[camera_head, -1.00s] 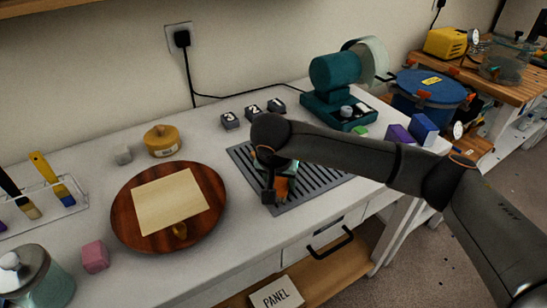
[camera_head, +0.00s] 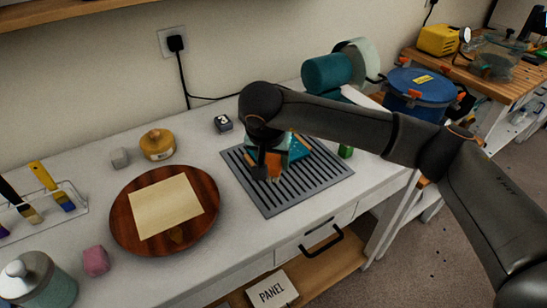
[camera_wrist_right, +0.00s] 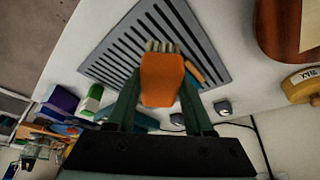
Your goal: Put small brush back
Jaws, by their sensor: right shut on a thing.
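The small brush shows in the right wrist view as an orange body (camera_wrist_right: 162,80) with pale bristles pointing at the slotted grey grate (camera_wrist_right: 112,58). My right gripper (camera_wrist_right: 160,98) is shut on it, its green fingers on either side. In the head view the right gripper (camera_head: 268,168) is above the left part of the grate (camera_head: 318,184), and the arm hides most of the brush. A clear brush rack (camera_head: 84,203) stands at the far left, holding a yellow-handled brush (camera_head: 43,177) and darker ones. My left gripper is not in view.
A round wooden board (camera_head: 128,235) with a pale sheet lies left of the grate. A yellow lidded pot (camera_head: 158,145), grey cube (camera_head: 120,158), pink block (camera_head: 95,261) and glass jar (camera_head: 50,290) stand around it.

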